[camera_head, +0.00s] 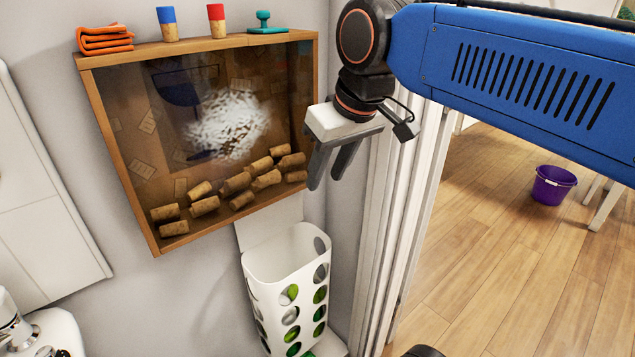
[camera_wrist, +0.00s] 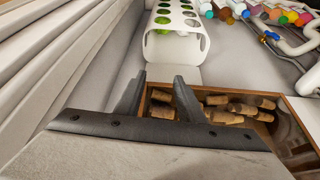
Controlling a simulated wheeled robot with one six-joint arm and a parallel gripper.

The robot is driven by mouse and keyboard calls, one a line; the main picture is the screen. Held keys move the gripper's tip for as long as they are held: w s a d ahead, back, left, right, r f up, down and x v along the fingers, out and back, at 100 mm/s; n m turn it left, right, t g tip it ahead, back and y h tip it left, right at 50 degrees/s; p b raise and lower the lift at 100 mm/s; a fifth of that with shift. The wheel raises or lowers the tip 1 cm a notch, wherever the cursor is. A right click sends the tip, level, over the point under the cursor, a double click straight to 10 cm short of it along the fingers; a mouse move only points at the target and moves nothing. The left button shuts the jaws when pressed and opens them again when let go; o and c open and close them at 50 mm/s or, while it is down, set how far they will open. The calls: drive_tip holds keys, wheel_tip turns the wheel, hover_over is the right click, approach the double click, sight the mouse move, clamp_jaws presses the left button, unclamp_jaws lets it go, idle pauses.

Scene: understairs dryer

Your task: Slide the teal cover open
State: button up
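The teal cover (camera_head: 267,24) is a small flat plate with an upright knob. It sits on the top edge of a wooden cork box (camera_head: 195,49), near its right end. My gripper (camera_head: 325,183) hangs to the right of the box, well below the cover, with its fingers pointing down. The fingers are apart and nothing shows between them. In the wrist view, my gripper (camera_wrist: 159,77) is also open, with corks (camera_wrist: 240,105) and the box's wooden edge beyond it. The cover does not show in the wrist view.
Folded orange cloth (camera_head: 105,39), a blue-topped cork (camera_head: 168,23) and a red-topped cork (camera_head: 217,20) stand left of the cover. A white perforated bin (camera_head: 285,265) is below the box. White door trim (camera_head: 385,200) is close on the right. A purple bucket (camera_head: 553,185) stands on the floor.

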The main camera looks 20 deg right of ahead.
drive_tip(key=shift+s+a+f, duration=0.1)
drive_tip(key=shift+s+f, duration=0.05)
drive_tip(key=shift+f, duration=1)
